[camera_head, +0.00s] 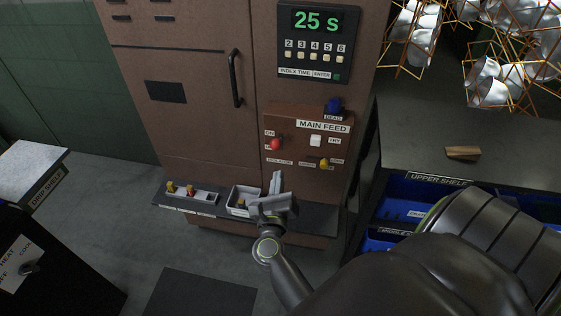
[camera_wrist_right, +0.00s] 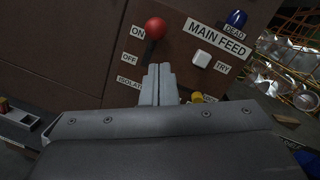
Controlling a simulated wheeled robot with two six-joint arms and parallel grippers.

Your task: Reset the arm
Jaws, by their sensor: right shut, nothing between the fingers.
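My right arm comes in from the lower right of the head view. Its gripper (camera_head: 275,184) is in front of the brown cabinet, below the main feed panel (camera_head: 344,142). In the right wrist view its two grey fingers (camera_wrist_right: 159,84) are together with nothing between them. They point at the panel, below a red knob (camera_wrist_right: 155,28) that stands by the ON label. The red knob also shows in the head view (camera_head: 275,144). The fingers hide part of the panel's lower labels. My left gripper is not in view.
A ledge holds a strip with yellow and red pieces (camera_head: 205,196) and a small white tray (camera_head: 235,203). A shelf unit with blue bins (camera_head: 407,193) stands at right, a wooden block (camera_head: 462,153) on its top. Wire cages (camera_head: 470,40) hang above.

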